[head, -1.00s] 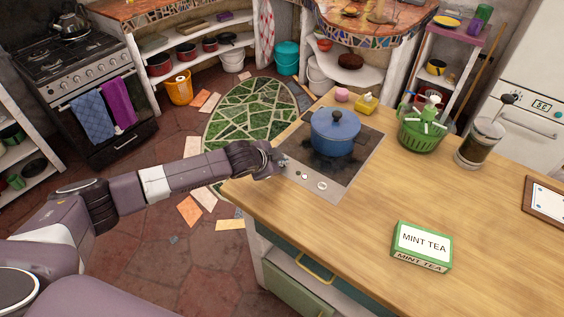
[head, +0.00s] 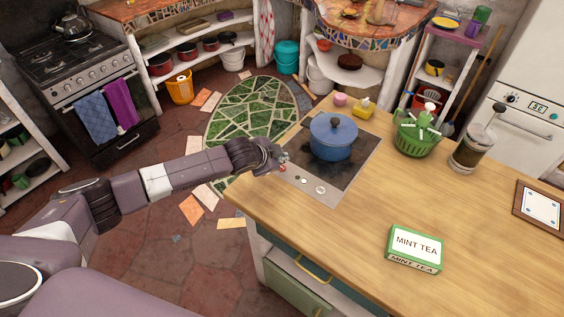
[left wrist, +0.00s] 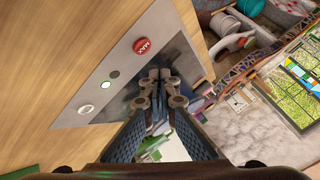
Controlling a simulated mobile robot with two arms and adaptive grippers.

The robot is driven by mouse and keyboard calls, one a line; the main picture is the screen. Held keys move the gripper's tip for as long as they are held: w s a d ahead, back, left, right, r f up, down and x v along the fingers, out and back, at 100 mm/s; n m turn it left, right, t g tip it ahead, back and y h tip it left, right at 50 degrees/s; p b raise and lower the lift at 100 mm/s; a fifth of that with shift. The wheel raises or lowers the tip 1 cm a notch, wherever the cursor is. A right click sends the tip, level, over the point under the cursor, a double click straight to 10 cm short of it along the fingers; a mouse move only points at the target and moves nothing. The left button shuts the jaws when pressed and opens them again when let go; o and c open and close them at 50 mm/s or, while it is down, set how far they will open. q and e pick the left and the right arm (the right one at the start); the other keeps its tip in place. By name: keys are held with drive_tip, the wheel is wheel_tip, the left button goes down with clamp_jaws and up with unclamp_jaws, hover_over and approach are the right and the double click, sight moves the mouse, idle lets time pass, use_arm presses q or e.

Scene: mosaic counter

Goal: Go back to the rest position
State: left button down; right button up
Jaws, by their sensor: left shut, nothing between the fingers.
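My left gripper (head: 282,157) is at the near left corner of the hob (head: 345,172), beside its row of knobs. In the left wrist view its fingers (left wrist: 160,85) meet at the tips, with nothing between them. A red knob marked MAX (left wrist: 142,46) shows close to the fingertips; it also shows small in the head view (head: 282,168). I cannot tell whether the fingers touch the hob. My right gripper is not in view.
A blue pot (head: 333,138) stands on the hob. A mint tea box (head: 414,250), a green basket (head: 413,139) and a glass jar (head: 471,152) stand on the wooden counter (head: 320,220). Loose tiles lie on the floor left of the counter.

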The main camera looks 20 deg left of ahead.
use_arm(q)
wheel_tip(320, 180, up, 2)
drive_tip(key=shift+r+p, duration=0.25)
drive_tip(key=shift+p, duration=0.75)
drive_tip(key=shift+f, duration=0.1)
